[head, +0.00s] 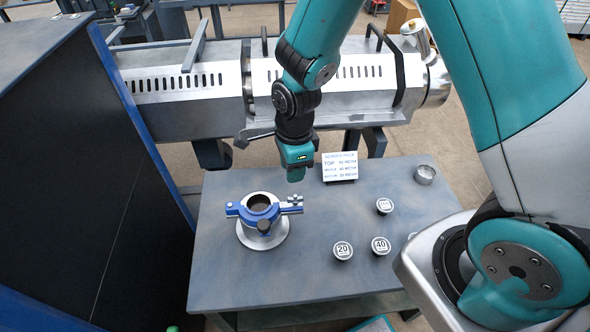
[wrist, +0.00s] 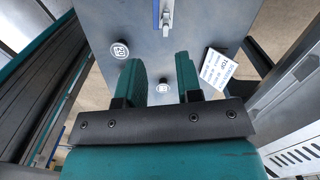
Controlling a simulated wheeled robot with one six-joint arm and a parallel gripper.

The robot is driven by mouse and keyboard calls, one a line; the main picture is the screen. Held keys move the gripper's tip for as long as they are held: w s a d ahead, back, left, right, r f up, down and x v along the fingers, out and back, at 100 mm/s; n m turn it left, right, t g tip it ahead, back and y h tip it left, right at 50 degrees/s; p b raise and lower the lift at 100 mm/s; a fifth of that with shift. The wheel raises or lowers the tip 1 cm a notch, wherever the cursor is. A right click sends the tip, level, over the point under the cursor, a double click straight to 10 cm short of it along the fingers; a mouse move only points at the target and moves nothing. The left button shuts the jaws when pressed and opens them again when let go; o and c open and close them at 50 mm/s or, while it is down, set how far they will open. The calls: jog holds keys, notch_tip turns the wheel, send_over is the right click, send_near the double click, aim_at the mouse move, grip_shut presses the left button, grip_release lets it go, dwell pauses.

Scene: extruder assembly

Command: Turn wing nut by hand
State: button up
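A blue clamp (head: 232,209) sits around a round metal collar with a dark opening (head: 262,242) on the table. Small grey hardware (head: 294,199) shows at the clamp's right end; the wing nut's shape is too small to make out there. In the wrist view a grey metal part (wrist: 167,18) beside a blue strip (wrist: 155,12) shows at the top edge, cut off by the frame. My gripper (head: 295,178) hangs over the table, above and apart from the clamp's right end. In the wrist view its two fingers (wrist: 160,75) are apart with nothing held between them.
Numbered pucks 20 (head: 343,250) and 40 (head: 380,245), and another puck (head: 384,206), stand right of the clamp. A white sign (head: 340,166) and a small metal cup (head: 425,175) are at the back. A metal extruder barrel (head: 180,85) runs behind the table (head: 225,285).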

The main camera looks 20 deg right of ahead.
aim_at(295, 197)
jog(key=f+m, duration=0.1)
jog(key=f, duration=0.1)
jog(key=d+f+m, duration=0.1)
jog(key=shift+w+f+m, duration=0.25)
jog(key=shift+f+m, duration=0.05)
notch_tip(295, 197, down, 8)
jog(key=b, duration=0.7)
jog(key=shift+r, duration=0.35)
jog(key=shift+f, duration=0.1)
grip_shut()
